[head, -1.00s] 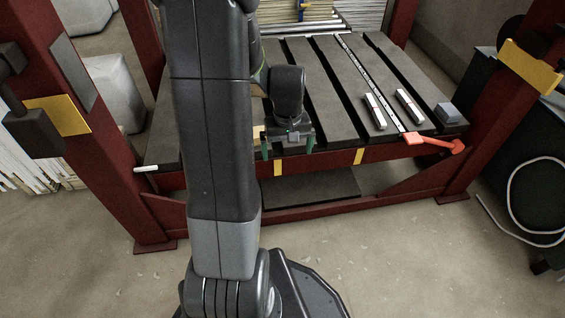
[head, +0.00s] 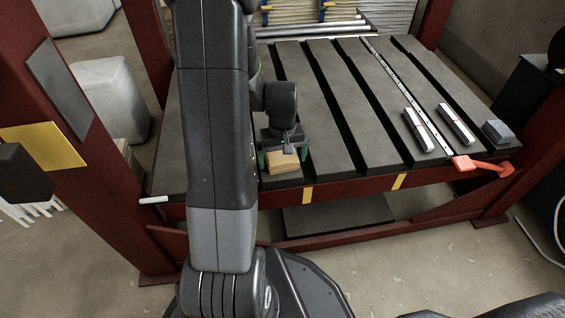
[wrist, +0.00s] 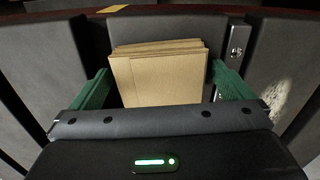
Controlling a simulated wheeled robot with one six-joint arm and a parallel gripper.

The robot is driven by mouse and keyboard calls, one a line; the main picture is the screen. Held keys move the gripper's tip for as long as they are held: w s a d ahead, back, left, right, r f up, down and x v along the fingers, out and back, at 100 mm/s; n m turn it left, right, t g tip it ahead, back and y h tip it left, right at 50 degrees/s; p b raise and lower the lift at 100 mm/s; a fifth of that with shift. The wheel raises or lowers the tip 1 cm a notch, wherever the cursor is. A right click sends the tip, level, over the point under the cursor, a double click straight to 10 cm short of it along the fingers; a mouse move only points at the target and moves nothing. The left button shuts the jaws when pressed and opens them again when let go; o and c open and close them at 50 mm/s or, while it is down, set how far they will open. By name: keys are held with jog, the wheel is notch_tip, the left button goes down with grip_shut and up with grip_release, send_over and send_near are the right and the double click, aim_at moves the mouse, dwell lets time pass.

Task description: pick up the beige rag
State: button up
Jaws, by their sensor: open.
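The beige rag (head: 284,163) is a folded, layered stack lying on the dark slatted table (head: 324,110) near its front edge. It also shows in the wrist view (wrist: 158,78), upper middle, between the two green fingers. My gripper (head: 282,157) is open at the rag, with one finger on each side of it. In the wrist view, my gripper (wrist: 157,88) shows a gap between each finger and the rag's sides. My arm hides the table just left of the rag in the head view.
Two grey-white bars (head: 418,131) (head: 456,124) lie on the table's right side. Beyond them are a grey block (head: 497,132) and a red-orange handled tool (head: 482,166) at the front right edge. Red posts (head: 75,130) frame the table. The middle slats are clear.

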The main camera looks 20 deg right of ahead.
aim_at(282, 156)
jog(key=c, duration=0.9)
notch_tip(282, 156, up, 10)
jog(key=p, duration=0.4)
jog(key=shift+r+p, duration=0.1)
jog(key=shift+p, duration=0.2)
jog(key=o, duration=0.4)
jog(key=c, duration=0.3)
jog(key=shift+w, duration=0.1)
